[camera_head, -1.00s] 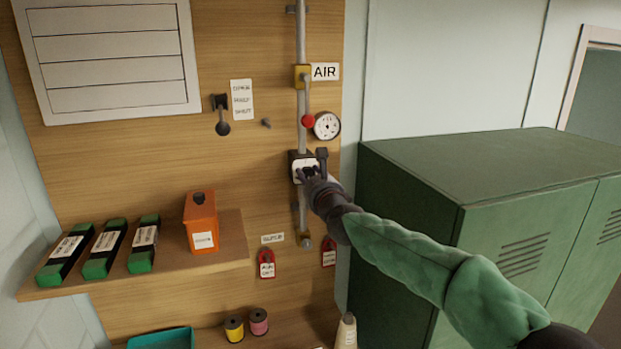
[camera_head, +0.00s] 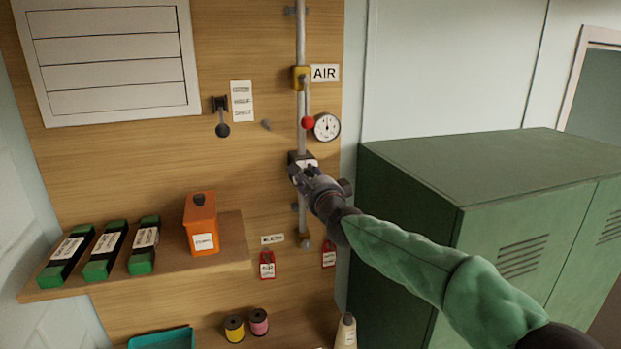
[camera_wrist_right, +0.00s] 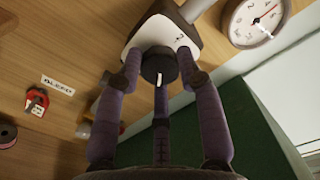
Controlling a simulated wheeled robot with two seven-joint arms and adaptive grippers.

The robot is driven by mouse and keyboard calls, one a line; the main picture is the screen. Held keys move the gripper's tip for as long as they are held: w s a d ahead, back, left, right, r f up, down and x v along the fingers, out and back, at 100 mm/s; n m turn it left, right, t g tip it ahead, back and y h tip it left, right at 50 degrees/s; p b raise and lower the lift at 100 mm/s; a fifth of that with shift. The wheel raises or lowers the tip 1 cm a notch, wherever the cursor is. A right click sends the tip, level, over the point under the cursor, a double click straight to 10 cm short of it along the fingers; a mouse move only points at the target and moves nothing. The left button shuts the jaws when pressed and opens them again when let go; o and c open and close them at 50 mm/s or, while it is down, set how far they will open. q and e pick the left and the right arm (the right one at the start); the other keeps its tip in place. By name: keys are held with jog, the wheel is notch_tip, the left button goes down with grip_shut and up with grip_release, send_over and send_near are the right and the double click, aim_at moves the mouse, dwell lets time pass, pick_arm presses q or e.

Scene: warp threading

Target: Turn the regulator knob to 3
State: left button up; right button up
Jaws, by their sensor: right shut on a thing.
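The regulator is a dark block with a pale dial plate (camera_head: 305,163) on the vertical air pipe; its plate also shows in the right wrist view (camera_wrist_right: 172,32). The dark round knob (camera_wrist_right: 158,66), with a white pointer mark, sits between the fingers of my right gripper (camera_wrist_right: 160,82). The gripper is shut on the knob, with a finger on each side and a third below. In the head view my right gripper (camera_head: 312,182) covers the knob. One figure on the plate shows, too small to read surely. My left gripper is not in view.
A pressure gauge (camera_head: 327,126) and a red-tipped lever (camera_head: 308,122) are just above the regulator. Red tags (camera_head: 267,265) hang below. A green cabinet (camera_head: 480,170) stands close at the right, under my arm. A shelf (camera_head: 225,255) with boxes is at the left.

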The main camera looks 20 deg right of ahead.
jog(key=n, duration=0.3)
jog(key=n+p, duration=0.1)
jog(key=shift+r+n, duration=0.25)
jog(key=shift+n, duration=0.05)
jog(key=n+p, duration=0.1)
jog(key=n, duration=0.2)
jog(key=shift+f+n, duration=0.1)
jog(key=shift+n, duration=0.3)
jog(key=n+p, duration=0.1)
jog(key=n, duration=0.4)
jog(key=shift+f+p, duration=0.15)
jog(key=shift+p, duration=0.25)
jog(key=shift+f+n+p, duration=0.2)
jog(key=shift+n+p, duration=0.15)
jog(key=shift+n, duration=0.75)
jog(key=shift+a+f, duration=0.1)
jog(key=shift+f, duration=0.05)
jog(key=o, duration=1.1)
jog(key=shift+o, duration=0.2)
